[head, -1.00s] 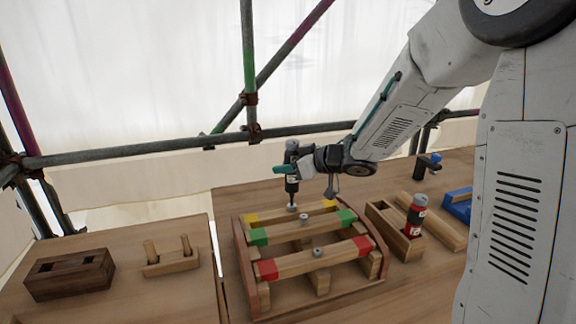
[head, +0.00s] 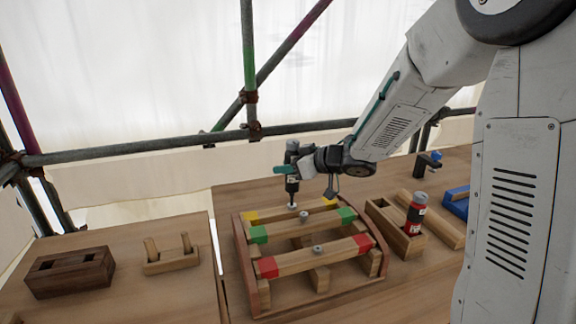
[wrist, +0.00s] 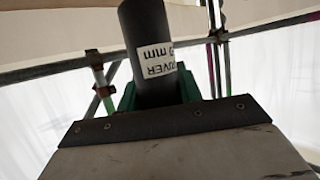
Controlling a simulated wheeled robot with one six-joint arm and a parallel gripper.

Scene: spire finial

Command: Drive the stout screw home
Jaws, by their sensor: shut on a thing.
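My gripper (head: 293,169) is shut on a dark upright driver (head: 292,186). In the wrist view the driver (wrist: 150,40) stands between the green jaw pads, with a white label reading "…IVER" and "mm". The driver's shaft points down at a pale screw head (head: 292,206) on the yellow-ended beam (head: 322,207); I cannot tell whether the tip touches it. A grey screw head (head: 304,216) shows by the green-ended beam (head: 300,229). Another grey screw head (head: 318,250) is on the red-ended beam (head: 300,263). I cannot tell which screw is the stout one.
A blue object (head: 458,203) is farther right. A dark slotted block (head: 70,272) and a pegged block (head: 170,262) lie left. Scaffold bars (head: 140,150) run behind the bench.

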